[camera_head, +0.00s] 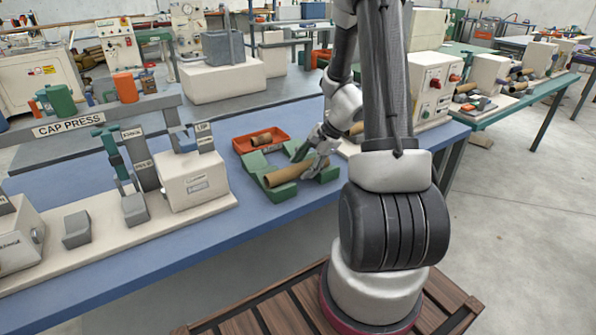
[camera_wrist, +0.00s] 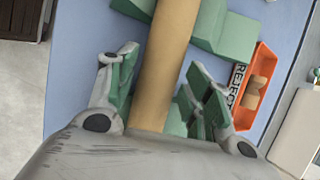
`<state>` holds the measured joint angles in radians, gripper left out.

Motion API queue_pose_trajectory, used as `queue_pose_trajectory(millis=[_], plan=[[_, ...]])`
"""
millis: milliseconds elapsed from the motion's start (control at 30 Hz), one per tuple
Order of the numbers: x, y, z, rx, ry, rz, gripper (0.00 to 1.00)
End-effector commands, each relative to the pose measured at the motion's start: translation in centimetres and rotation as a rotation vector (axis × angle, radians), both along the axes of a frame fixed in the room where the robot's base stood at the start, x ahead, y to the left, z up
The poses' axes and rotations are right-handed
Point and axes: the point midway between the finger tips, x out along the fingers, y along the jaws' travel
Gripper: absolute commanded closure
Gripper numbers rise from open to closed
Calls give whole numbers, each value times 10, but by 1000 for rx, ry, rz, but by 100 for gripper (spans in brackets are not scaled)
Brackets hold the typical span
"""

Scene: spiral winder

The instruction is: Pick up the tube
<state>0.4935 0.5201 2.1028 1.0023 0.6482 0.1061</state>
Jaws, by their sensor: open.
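A brown cardboard tube (camera_head: 290,172) lies across green cradle blocks (camera_head: 256,164) on the blue bench. In the wrist view the tube (camera_wrist: 166,60) runs lengthwise between the fingers of my open gripper (camera_wrist: 163,95). One finger is on each side of the tube, with a visible gap on the left; on the right the finger overlaps a green block, so I cannot tell how close it is. In the head view my gripper (camera_head: 318,160) is at the tube's right part and hides some of it.
The cap press station (camera_head: 190,180) stands left on the blue bench (camera_head: 150,262). The bench's front edge is close to my base.

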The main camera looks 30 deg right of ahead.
Motion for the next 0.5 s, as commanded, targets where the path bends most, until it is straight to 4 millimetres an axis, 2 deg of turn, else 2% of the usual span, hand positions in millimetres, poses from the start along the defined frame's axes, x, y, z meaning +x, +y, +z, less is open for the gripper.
queue_pose_trajectory(millis=[100,333,500], plan=[[3,4,-9,1,1,1,49],[4,5,-10,0,0,1,49],[4,5,-10,0,0,1,80]])
